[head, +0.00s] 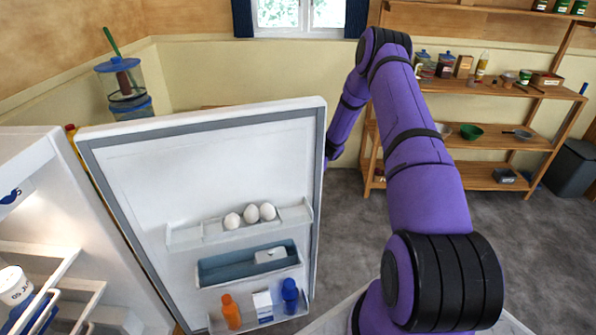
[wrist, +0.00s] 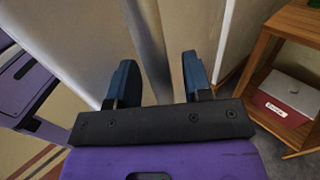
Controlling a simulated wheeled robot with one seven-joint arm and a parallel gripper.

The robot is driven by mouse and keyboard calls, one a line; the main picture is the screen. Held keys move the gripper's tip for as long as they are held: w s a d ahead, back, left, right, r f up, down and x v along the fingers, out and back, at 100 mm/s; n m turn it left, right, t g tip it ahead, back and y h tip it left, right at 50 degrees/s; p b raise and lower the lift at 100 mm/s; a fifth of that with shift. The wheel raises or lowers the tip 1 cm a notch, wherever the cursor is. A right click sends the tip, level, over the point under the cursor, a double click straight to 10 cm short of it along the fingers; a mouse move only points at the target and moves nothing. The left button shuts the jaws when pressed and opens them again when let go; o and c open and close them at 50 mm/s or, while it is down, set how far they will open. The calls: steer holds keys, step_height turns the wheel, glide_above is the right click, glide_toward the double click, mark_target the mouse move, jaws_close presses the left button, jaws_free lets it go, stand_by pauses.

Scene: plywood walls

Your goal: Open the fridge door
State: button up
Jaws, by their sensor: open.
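The fridge door (head: 200,165) stands swung wide open in the head view, its inner side facing me. Its shelves hold eggs (head: 250,215), a blue tray and bottles. The fridge body (head: 30,165) is at the left, with lit shelves inside. My arm reaches over to the far side of the door, which hides my gripper in the head view. In the wrist view my gripper (wrist: 157,72) is open, its two dark blue fingers apart. A grey upright strip (wrist: 148,45) shows between them; I cannot tell whether it is the handle or whether a finger touches it.
A wooden shelf unit (head: 470,180) with jars and bowls stands along the back wall. A dark bin (head: 572,170) is at the far right. Grey floor lies clear at the right. In the wrist view a wooden shelf with a red and white box (wrist: 285,112) is at the right.

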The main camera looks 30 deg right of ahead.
steer(key=v, duration=1)
steer(key=shift+d, duration=0.35)
steer(key=shift+w, duration=0.1)
